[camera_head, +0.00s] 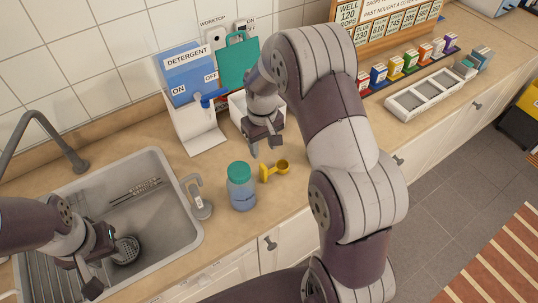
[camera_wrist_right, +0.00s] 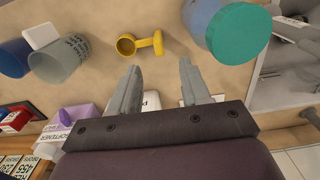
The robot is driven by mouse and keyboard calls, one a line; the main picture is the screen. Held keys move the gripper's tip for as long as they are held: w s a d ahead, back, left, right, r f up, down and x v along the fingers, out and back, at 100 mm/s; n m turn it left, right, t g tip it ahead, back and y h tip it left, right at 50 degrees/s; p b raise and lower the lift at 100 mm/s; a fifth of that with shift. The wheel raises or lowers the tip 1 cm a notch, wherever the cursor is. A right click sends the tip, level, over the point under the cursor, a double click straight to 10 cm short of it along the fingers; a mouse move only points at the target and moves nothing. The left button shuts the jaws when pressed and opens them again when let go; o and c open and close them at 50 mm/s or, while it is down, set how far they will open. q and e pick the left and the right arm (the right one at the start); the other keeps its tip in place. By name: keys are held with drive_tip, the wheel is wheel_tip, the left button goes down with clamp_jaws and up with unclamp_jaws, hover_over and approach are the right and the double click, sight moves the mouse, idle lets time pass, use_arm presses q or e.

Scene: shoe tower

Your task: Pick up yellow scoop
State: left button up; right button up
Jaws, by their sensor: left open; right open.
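The yellow scoop (camera_head: 273,171) lies on the wooden worktop, just right of the teal-lidded jar (camera_head: 241,187) in the head view. In the right wrist view the scoop (camera_wrist_right: 140,44) lies beyond the fingertips, between them and the picture's top edge, with the jar's teal lid (camera_wrist_right: 238,34) to its right. My right gripper (camera_head: 262,144) is open and empty above the worktop, behind the scoop; its two fingers (camera_wrist_right: 160,82) show apart in the wrist view. My left gripper (camera_head: 93,274) is open over the sink, well away from the scoop.
A blue detergent dispenser (camera_head: 188,82) stands against the wall. A beaker (camera_wrist_right: 60,60) shows left of the scoop in the wrist view.

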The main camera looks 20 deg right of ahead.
sight(263, 166)
drive_tip(key=shift+s+f+p, duration=0.15)
drive_tip(key=shift+f+p, duration=0.4)
drive_tip(key=f+p, duration=0.1)
drive_tip(key=f, duration=0.2)
drive_tip(key=w+f+p, duration=0.1)
drive_tip(key=f, duration=0.2)
drive_tip(key=shift+w+d+f, duration=0.1)
drive_tip(key=shift+w+d, duration=0.05)
drive_tip(key=f+p, duration=0.2)
drive_tip(key=f, duration=0.2)
drive_tip(key=shift+s, duration=0.2)
drive_tip(key=shift+f, duration=0.25)
drive_tip(key=shift+w+f, duration=0.15)
drive_tip(key=shift+w, duration=0.05)
clamp_jaws()
use_arm(q)
drive_tip(key=r, duration=0.3)
drive_tip(key=s+r, duration=0.1)
drive_tip(key=r, duration=0.1)
drive_tip(key=shift+a+r, duration=0.15)
drive_tip(key=shift+r, duration=0.2)
use_arm(e)
drive_tip(key=shift+s, duration=0.1)
